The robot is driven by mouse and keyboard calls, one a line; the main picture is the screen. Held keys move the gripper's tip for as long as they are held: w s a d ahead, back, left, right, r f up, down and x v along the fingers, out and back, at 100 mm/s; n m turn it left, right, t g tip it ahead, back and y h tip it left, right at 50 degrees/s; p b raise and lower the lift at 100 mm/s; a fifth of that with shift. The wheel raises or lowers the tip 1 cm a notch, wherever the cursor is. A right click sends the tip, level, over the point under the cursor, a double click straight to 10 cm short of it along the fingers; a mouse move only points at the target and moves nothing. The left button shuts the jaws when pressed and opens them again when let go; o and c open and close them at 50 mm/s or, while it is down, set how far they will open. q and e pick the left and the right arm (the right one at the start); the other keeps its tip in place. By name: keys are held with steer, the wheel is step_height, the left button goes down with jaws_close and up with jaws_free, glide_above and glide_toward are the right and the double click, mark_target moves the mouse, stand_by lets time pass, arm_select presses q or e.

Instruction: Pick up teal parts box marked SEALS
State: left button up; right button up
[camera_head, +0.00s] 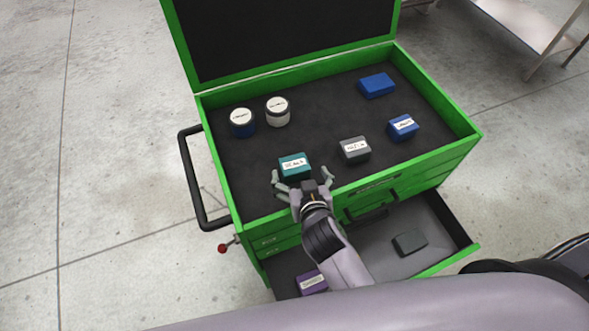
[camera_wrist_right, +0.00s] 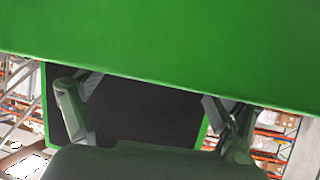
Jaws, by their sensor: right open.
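The teal parts box (camera_head: 294,165) sits in the open top tray of the green tool cabinet, near its front wall. Its white label faces up; the lettering is small but looks like SEALS. My right gripper (camera_head: 301,179) is open and empty, just on the near side of the teal box, its fingers spread to either side. I cannot tell its height over the tray. In the right wrist view both fingers (camera_wrist_right: 155,105) are apart, with a green surface across the top and a dark panel behind; the teal box does not show there. My left gripper is not in view.
The tray's green rim (camera_head: 222,165) surrounds a grey box (camera_head: 355,150), a labelled blue box (camera_head: 403,127), another blue box (camera_head: 377,85), a blue-sided jar (camera_head: 242,123) and a white jar (camera_head: 278,111). An open drawer below holds a purple box (camera_head: 312,283) and a dark box (camera_head: 409,243).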

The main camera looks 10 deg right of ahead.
mark_target(295, 164)
steer(key=b+x, duration=0.1)
steer(key=x, duration=0.3)
steer(key=shift+w+a+f+b, duration=0.15)
steer(key=shift+w+a+b, duration=0.05)
steer(key=shift+b, duration=0.2)
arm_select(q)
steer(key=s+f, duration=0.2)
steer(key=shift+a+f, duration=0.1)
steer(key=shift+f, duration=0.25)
arm_select(e)
steer(key=shift+s, duration=0.1)
steer(key=shift+c, duration=0.4)
steer(key=c, duration=0.7)
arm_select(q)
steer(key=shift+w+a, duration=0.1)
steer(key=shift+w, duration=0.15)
arm_select(e)
steer(key=c, duration=0.6)
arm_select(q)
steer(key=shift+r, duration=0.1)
